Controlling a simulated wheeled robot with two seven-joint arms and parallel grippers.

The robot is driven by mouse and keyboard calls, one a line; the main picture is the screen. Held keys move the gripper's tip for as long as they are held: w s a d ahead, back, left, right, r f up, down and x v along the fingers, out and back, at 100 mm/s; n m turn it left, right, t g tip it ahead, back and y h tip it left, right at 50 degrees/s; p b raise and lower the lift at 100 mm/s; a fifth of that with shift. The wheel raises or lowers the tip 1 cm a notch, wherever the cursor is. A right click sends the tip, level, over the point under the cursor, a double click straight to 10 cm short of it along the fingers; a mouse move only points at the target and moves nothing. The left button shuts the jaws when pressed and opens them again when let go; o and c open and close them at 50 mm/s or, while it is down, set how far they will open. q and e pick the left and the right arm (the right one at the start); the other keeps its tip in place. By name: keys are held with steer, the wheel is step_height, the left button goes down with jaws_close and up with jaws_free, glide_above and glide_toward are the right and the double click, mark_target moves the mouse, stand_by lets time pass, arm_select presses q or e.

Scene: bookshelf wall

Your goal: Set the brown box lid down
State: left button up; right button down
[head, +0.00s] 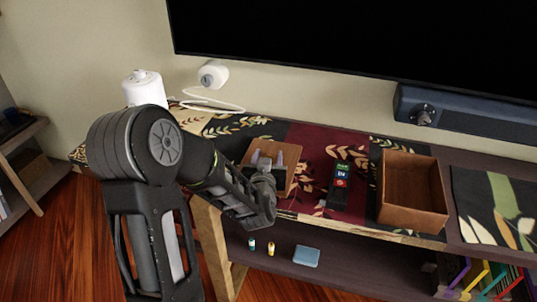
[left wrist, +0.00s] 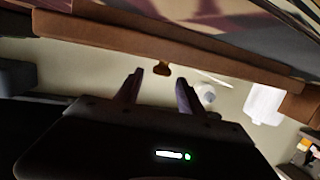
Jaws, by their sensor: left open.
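The brown box lid (head: 290,156) lies on the patterned runner on the shelf top, left of the open brown box (head: 412,219). In the left wrist view, which looks upside down, the lid (left wrist: 120,40) shows as a long brown slab with a small knob (left wrist: 162,69). My left gripper (head: 267,159) is over the lid and hides part of it. In the left wrist view its two fingers (left wrist: 160,88) are apart, with nothing seen gripped; the knob appears in line with the gap, apart from the fingers. My right gripper is not in view.
A black device (head: 341,182) with a coloured label lies between lid and box. A dark screen (head: 360,35) and a soundbar (head: 465,118) are behind. Small bottles and a blue box (head: 306,257) sit on the lower shelf.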

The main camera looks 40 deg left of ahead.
arm_select(q)
steer(key=v, duration=0.4)
steer(key=p, duration=0.4)
steer(key=shift+s+d+r, duration=0.3)
steer(key=shift+s+r, duration=0.05)
steer(key=shift+s, duration=0.05)
steer(key=shift+s+d+p, duration=0.2)
steer(key=shift+s+p, duration=0.2)
steer(key=shift+p, duration=0.15)
steer(key=shift+s+f, duration=0.1)
steer(key=shift+f, duration=0.05)
